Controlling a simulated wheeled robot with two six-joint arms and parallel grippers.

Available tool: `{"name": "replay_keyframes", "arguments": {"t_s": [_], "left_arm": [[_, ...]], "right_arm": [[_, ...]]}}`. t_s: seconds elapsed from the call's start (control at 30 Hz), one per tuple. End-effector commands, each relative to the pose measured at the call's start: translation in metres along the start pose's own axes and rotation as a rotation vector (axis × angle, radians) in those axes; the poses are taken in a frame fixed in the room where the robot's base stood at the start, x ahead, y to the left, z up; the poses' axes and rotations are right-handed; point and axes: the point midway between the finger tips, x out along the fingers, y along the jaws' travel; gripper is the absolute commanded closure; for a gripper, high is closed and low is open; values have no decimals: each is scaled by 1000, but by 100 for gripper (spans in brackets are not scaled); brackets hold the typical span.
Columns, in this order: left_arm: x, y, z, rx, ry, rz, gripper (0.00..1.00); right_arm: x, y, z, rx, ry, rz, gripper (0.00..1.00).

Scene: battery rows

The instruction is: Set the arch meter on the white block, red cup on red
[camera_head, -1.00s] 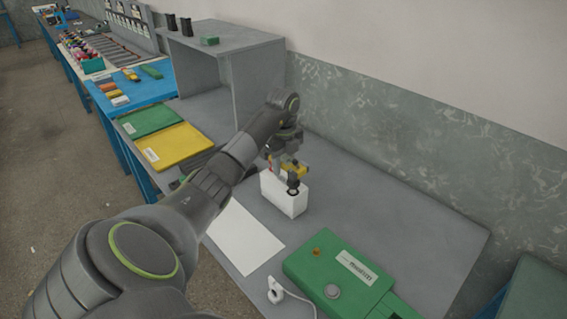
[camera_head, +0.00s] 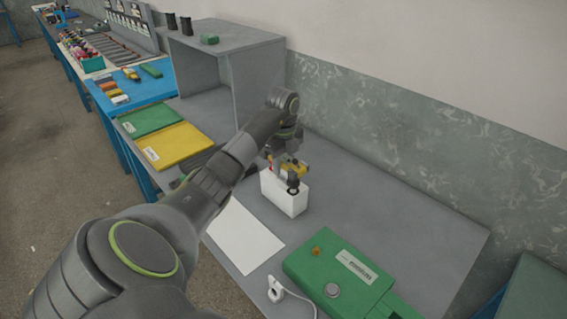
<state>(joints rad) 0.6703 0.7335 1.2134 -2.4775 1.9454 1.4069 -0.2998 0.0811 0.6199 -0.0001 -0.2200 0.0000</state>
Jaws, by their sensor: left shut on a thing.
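The white block (camera_head: 283,197) stands upright on the grey bench, left of the green box. The yellow arch meter (camera_head: 297,167) is at the top of the block, with a dark cup on its near right side and a small red part (camera_head: 269,165) on its left. My left gripper (camera_head: 288,162) is shut on the arch meter from above and behind. Whether both cups touch the block is too small to tell, and the block's red terminal is hidden. My right gripper is not in view.
A green box (camera_head: 335,275) with a knob and a white cable (camera_head: 285,292) lie at the front. A white sheet (camera_head: 243,238) lies flat left of the block. A grey shelf (camera_head: 240,60) stands behind. The bench right of the block is clear.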

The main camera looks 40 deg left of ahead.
Motion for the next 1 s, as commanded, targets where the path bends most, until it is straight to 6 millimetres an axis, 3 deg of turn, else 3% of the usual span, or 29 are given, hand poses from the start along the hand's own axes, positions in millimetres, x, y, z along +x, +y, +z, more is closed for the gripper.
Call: {"name": "replay_keyframes", "arguments": {"t_s": [1.0], "left_arm": [[14,0,0,0,0,0,96]], "right_arm": [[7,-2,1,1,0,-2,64]]}}
